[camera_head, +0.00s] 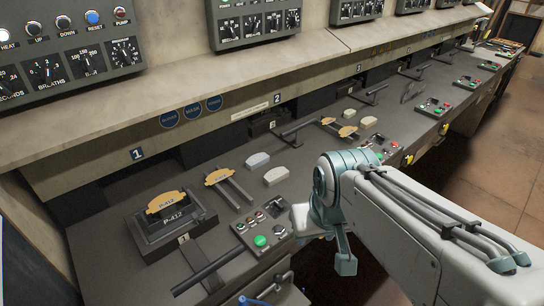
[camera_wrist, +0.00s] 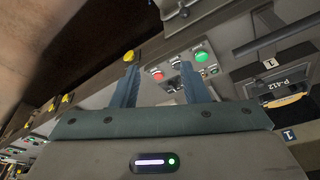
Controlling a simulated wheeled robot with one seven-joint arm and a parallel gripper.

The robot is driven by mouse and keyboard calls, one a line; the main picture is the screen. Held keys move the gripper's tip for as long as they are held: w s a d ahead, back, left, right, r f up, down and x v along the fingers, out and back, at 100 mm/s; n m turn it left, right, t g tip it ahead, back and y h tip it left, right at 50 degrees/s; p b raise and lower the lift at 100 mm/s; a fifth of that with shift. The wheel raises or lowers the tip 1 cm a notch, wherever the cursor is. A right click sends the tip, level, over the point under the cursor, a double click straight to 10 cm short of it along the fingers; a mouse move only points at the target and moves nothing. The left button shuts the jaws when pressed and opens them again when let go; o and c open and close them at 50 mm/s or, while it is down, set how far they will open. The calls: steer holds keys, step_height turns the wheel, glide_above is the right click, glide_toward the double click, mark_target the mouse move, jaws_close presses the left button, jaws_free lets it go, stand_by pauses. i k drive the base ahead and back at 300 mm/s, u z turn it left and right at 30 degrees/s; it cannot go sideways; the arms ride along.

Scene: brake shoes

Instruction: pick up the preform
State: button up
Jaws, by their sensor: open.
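My gripper (camera_wrist: 160,78) is open in the wrist view, its two dark fingers apart with nothing held between them. Beyond the fingers is a button panel. A tan curved piece (camera_head: 166,201) stands on the dark P-412 block (camera_head: 170,228) at station 1; it also shows at the right of the wrist view (camera_wrist: 285,100). Another tan piece (camera_head: 218,177) rests at the end of two dark rails. Pale blocks lie loose on the bench, a greyish one (camera_head: 257,160) and a whiter one (camera_head: 276,175). I cannot tell which piece is the preform.
The grey bench (camera_head: 105,222) runs to the back right under a long shelf (camera_head: 180,110). A button panel (camera_head: 262,226) with a green button and a dark lever bar (camera_head: 208,273) stand near the front edge. More tan pieces (camera_head: 347,131) lie at station 2.

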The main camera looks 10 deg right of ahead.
mark_target(277, 175)
steer(key=i, duration=0.2)
steer(key=k, duration=1)
steer(key=z, duration=0.85)
steer(key=i, duration=0.7)
steer(key=u, duration=1.1)
steer(key=i, duration=0.5)
